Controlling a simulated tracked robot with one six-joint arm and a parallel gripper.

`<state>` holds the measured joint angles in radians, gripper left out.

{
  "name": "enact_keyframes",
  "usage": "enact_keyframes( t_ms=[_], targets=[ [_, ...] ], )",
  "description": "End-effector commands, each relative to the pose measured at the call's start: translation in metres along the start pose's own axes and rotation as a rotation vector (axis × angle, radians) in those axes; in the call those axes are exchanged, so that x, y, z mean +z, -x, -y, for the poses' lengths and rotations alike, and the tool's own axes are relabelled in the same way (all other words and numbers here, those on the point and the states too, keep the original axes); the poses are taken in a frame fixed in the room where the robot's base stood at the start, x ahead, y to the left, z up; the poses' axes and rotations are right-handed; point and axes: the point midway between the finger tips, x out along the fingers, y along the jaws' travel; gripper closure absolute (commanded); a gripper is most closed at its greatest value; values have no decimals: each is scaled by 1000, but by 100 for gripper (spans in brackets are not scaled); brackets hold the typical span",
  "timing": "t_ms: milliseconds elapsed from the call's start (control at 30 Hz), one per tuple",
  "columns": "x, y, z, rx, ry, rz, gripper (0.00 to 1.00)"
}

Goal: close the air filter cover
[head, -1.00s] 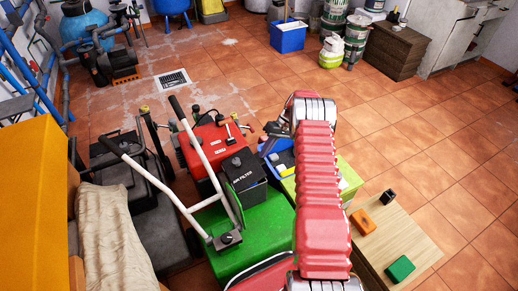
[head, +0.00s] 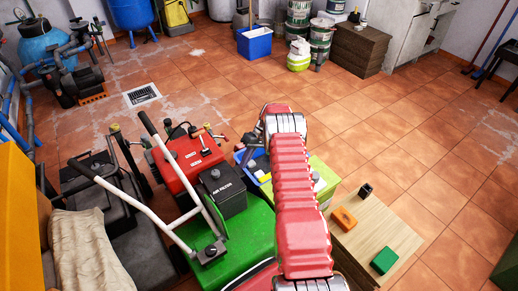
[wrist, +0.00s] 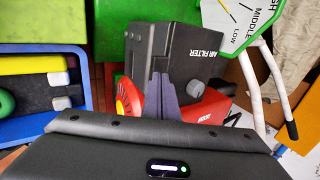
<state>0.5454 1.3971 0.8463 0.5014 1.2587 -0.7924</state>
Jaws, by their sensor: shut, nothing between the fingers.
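The air filter box (head: 232,206) is black and sits on the red and green machine. Its dark cover (wrist: 201,55) carries a white AIR FILTER label and a round knob (wrist: 195,90). In the head view the label and the knob (head: 214,174) are at the top of the box. I cannot tell if the cover is fully seated. My gripper (wrist: 160,76) shows in the wrist view with its fingers together and empty. Its tips overlap the box's near side in the picture; contact is unclear.
White handlebars (head: 160,200) cross left of the box. The red engine body (head: 188,158) lies behind it. A blue tray (wrist: 45,75) with dark-handled tools is beside the machine. A wooden table (head: 372,234) with small blocks stands right of my arm. Open tiled floor lies beyond.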

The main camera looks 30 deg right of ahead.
Motion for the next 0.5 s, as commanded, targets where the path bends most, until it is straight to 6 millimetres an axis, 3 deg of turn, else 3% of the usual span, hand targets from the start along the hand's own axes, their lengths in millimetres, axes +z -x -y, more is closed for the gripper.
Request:
enact_keyframes(
  t_ms=[200,500],
  targets=[
    [0,18,11,1,1,-1,100],
    [0,39,-8,1,-2,-2,100]
  ],
)
